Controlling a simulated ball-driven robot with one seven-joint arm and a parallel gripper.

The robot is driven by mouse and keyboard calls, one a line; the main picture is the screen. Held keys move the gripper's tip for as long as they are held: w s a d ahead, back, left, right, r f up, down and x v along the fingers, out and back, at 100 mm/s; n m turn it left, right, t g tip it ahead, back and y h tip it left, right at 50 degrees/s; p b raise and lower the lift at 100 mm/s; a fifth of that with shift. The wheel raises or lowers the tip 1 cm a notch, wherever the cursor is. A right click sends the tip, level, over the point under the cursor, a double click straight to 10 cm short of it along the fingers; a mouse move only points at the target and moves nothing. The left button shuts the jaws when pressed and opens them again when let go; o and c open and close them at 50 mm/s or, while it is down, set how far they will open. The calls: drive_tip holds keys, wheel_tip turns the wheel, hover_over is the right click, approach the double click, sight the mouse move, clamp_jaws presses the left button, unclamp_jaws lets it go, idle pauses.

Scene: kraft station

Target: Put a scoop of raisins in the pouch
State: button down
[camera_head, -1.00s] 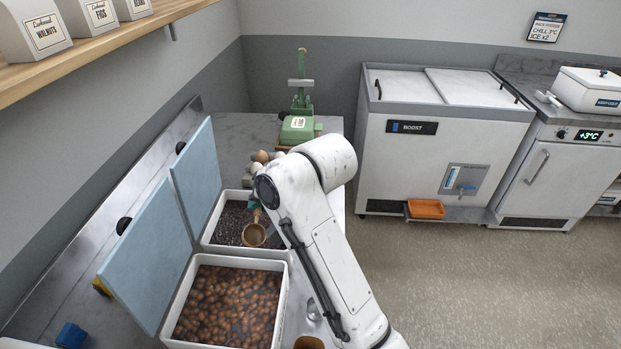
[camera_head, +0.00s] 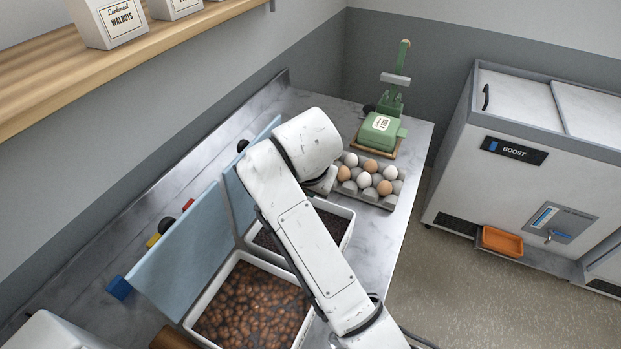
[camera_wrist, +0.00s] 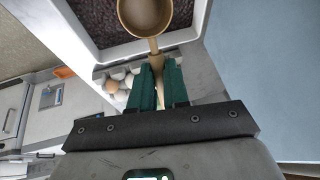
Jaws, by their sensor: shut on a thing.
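My gripper (camera_wrist: 160,88) has green fingers shut on the handle of a tan scoop (camera_wrist: 145,14). In the wrist view the scoop's round bowl shows at the top edge, over a white-rimmed bin of small dark pieces that look like raisins (camera_wrist: 95,20). The bowl looks plain tan, with no raisins clearly visible in it. In the head view the raisin bin (camera_head: 333,207) is partly behind my arm, and gripper and scoop are hidden. No pouch can be made out for certain; a brown object (camera_head: 172,338) is cut off at the bottom edge.
A bin of larger brown nuts (camera_head: 250,305) stands nearer. Raised blue lids (camera_head: 185,255) stand left of the bins. An egg tray (camera_head: 375,198) and a green press-like device (camera_head: 382,130) stand beyond. Bare counter (camera_head: 375,245) lies right of the bins.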

drive_tip(key=shift+s+a+f+t+h, duration=0.1)
drive_tip(key=shift+s+f+t+h, duration=0.35)
drive_tip(key=shift+t, duration=0.55)
wheel_tip(320, 180, down, 2)
drive_tip(key=shift+f, duration=0.1)
wheel_tip(320, 180, down, 8)
drive_tip(key=b, duration=0.6)
drive_tip(key=shift+f+b, duration=0.25)
drive_tip(key=shift+b, duration=0.15)
drive_tip(key=shift+w+r+g+y+p, duration=0.2)
drive_tip(key=shift+r+g+p, duration=0.25)
drive_tip(key=shift+r+p, duration=0.85)
drive_tip(key=shift+w+r+g+y+p, duration=0.1)
drive_tip(key=shift+w+r+g+p, duration=0.25)
drive_tip(key=shift+r+p, duration=0.9)
drive_tip(key=shift+w+r+g+y+p, duration=0.15)
drive_tip(key=shift+r+g+p, duration=0.55)
drive_tip(key=shift+r, duration=0.95)
drive_tip(key=shift+w+d+r+g+y, duration=0.1)
drive_tip(key=shift+r+g+y, duration=0.1)
drive_tip(key=shift+r+g, duration=0.35)
drive_tip(key=shift+w+d+r+g+y, duration=0.15)
drive_tip(key=shift+r+g+y, duration=0.1)
drive_tip(key=shift+r, duration=0.6)
drive_tip(key=shift+w+d+r+g+y, duration=0.15)
drive_tip(key=shift+r+g, duration=0.25)
drive_tip(key=shift+r, duration=0.3)
drive_tip(key=shift+a, duration=0.1)
